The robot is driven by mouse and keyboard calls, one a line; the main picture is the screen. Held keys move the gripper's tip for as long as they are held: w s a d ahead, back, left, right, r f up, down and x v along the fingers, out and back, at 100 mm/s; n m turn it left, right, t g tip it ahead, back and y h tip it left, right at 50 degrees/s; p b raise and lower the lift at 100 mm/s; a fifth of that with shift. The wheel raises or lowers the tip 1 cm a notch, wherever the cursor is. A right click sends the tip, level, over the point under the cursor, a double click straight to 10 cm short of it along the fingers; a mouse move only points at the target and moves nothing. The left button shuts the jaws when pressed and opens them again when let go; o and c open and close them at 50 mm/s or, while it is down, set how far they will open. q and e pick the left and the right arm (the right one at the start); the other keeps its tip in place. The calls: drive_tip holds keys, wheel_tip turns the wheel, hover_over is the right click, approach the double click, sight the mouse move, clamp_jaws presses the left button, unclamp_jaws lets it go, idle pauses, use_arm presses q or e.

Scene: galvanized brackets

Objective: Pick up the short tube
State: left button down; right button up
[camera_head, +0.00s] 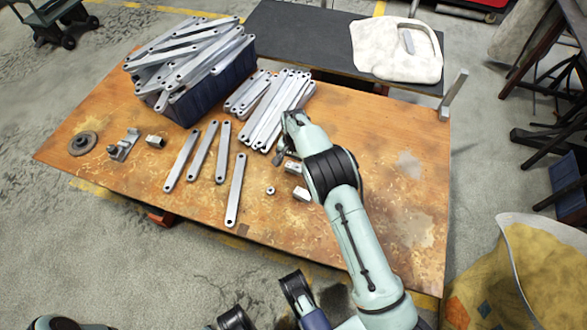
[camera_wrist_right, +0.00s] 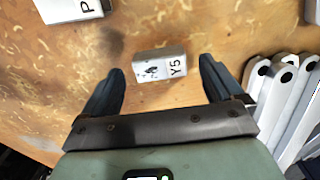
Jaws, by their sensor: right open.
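My right gripper (camera_head: 284,153) is low over the table, right of the flat bars. In the right wrist view (camera_wrist_right: 160,85) its two dark fingers are apart with empty space between them. A small pale metal block marked Y5 (camera_wrist_right: 159,65) lies on the table between the fingertips' lines; it also shows beside the gripper in the head view (camera_head: 293,167). I cannot tell whether it is a hollow tube. A second block, marked P (camera_wrist_right: 70,8), lies near it (camera_head: 302,194). A short piece with a dark end (camera_head: 155,141) lies at the left, tube-like.
A dark blue bin (camera_head: 195,105) heaped with flat bars stands at the back left. Loose bars (camera_head: 236,190) lie around it. The table's right part is clear.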

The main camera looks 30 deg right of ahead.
drive_tip(key=shift+f, duration=0.8)
drive_tip(key=shift+r, duration=0.1)
drive_tip(key=c, duration=1.2)
drive_tip(key=shift+o, duration=0.2)
